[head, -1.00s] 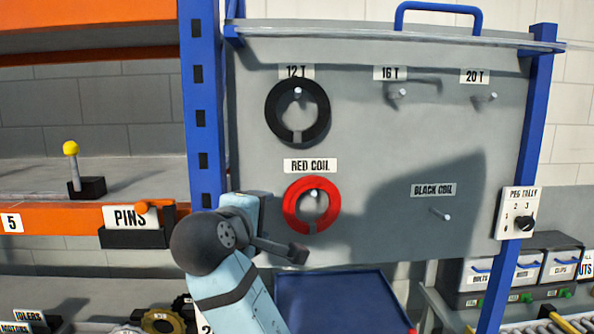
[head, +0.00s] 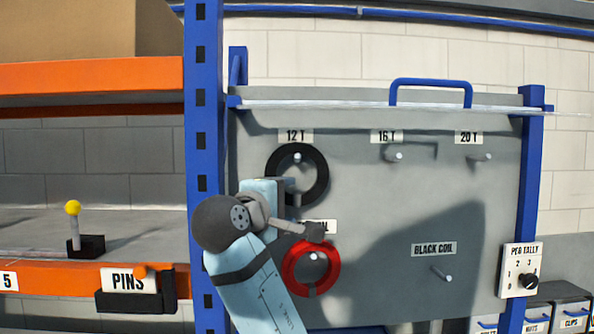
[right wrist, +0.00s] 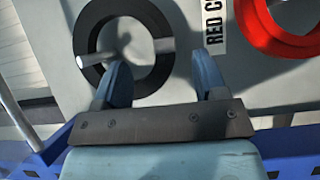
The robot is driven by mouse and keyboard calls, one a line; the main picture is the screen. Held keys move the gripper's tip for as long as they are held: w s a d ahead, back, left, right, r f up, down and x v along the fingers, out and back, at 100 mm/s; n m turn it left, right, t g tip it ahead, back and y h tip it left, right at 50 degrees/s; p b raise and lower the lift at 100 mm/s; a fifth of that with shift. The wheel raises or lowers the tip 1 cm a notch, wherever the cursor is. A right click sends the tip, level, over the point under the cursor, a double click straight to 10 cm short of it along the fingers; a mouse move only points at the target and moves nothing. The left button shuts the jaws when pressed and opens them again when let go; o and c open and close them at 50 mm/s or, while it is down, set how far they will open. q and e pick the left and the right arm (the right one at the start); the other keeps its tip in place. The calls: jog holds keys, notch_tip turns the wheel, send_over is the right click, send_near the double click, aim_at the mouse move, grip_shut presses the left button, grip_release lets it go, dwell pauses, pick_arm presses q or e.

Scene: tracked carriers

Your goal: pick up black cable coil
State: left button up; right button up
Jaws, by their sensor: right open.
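The black cable coil (head: 321,176) is a dark ring hanging on the peg under the "12 T" label on the grey board. My right gripper (head: 296,187) is at its lower left and partly covers it in the head view. In the right wrist view, the black coil (right wrist: 160,28) lies just beyond the open fingers (right wrist: 163,78). One fingertip overlaps the ring's lower part and the other is by its outer edge. Nothing is held, and I cannot tell whether the fingers touch the coil. My left gripper is not in view.
The red coil (head: 331,268) hangs below, partly behind my arm; it also shows in the right wrist view (right wrist: 253,28). The "BLACK COIL" peg (head: 440,274) and the "16 T" and "20 T" pegs are bare. A blue post (head: 203,140) stands left of the board.

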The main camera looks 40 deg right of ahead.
aim_at(294, 198)
jog(key=p+x, duration=0.1)
jog(key=x, duration=0.4)
jog(key=shift+w+d, duration=0.1)
jog(key=shift+d, duration=0.15)
jog(key=shift+a, duration=0.15)
jog(key=shift+c, duration=0.7)
jog(key=shift+a, duration=0.1)
jog(key=c, duration=0.9)
